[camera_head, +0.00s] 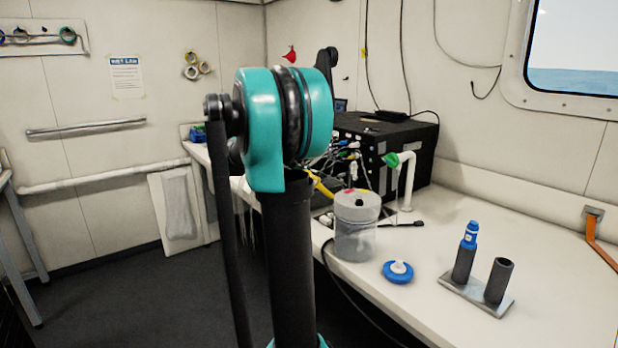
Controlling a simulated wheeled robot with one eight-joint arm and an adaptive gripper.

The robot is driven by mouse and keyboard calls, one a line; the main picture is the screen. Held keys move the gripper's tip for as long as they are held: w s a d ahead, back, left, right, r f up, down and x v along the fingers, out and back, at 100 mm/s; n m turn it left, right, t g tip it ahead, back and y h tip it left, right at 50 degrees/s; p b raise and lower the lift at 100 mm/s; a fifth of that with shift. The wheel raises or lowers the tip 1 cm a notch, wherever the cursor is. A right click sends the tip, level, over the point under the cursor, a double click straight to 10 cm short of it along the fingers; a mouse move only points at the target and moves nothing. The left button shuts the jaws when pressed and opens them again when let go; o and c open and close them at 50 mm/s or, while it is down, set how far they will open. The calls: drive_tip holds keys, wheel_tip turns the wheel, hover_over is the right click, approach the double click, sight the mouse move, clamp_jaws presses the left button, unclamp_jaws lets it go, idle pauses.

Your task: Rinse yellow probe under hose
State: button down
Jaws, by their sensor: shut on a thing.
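A yellow piece (321,187), possibly the yellow probe, shows just right of my arm, above and left of a clear container. My arm hides its left end, and I cannot tell what holds it. A white upright pipe (407,182) with a green end (391,160) stands on the bench in front of the black box; it may be the hose outlet. My gripper does not show; my teal and black arm stands in the middle of the view and covers what is behind it.
A clear lidded container (357,228) stands near the edge of the white bench (555,270). A blue round cap (398,271) lies beside it. A two-tube holder (478,292) carries a blue-topped probe (468,236); its right tube (498,280) is empty. A cabled black box (410,145) stands behind.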

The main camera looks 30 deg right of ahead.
drive_tip(key=d, duration=0.3)
drive_tip(key=d+f, duration=0.1)
drive_tip(key=d, duration=0.2)
drive_tip(key=d+f, duration=0.1)
drive_tip(key=d, duration=0.3)
drive_tip(key=shift+w+d, duration=0.1)
drive_tip(key=shift+w, duration=0.3)
drive_tip(key=shift+w+d, duration=0.1)
drive_tip(key=shift+d, duration=1.1)
drive_tip(key=shift+s+a+r, duration=0.15)
drive_tip(key=shift+a+r, duration=0.2)
drive_tip(key=shift+a, duration=1.8)
drive_tip(key=shift+s+a+r, duration=0.2)
drive_tip(key=shift+a+r, duration=0.15)
drive_tip(key=shift+a, duration=1.85)
drive_tip(key=shift+s+a+r, duration=0.15)
drive_tip(key=shift+a+r, duration=0.2)
drive_tip(key=shift+a, duration=1.8)
